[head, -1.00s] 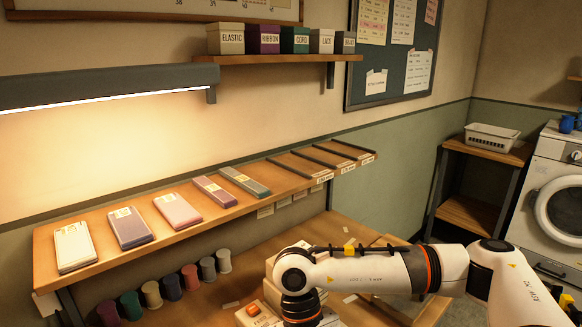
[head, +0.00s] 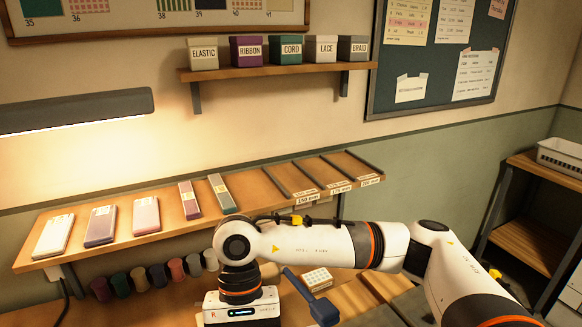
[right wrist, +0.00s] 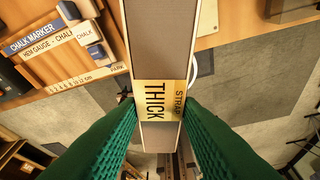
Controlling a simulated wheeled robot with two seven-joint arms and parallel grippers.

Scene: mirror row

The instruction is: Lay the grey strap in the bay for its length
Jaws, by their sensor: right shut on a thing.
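The strap (right wrist: 158,45) is a long grey-brown piece with pale edges and a yellow label reading "THICK STRAP". My right gripper (right wrist: 157,103) has green fingers shut on its two long sides at the label. In the head view my right wrist hangs over the lower table; its fingers and the strap are out of that view. Three bays lie at the shelf's right end between dark dividers, with tags that seem to read 150 mm (head: 306,199), 175 mm (head: 341,188) and 200 mm (head: 370,180). All three look empty. My left gripper is not in view.
White, purple, pink and grey-green packs, such as the pink one (head: 146,215), lie along the shelf's (head: 250,190) left part. Several spools (head: 158,276) stand below it. A blue tool (head: 317,303) lies on the lower table. Labelled boxes (head: 245,50) stand on the upper shelf.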

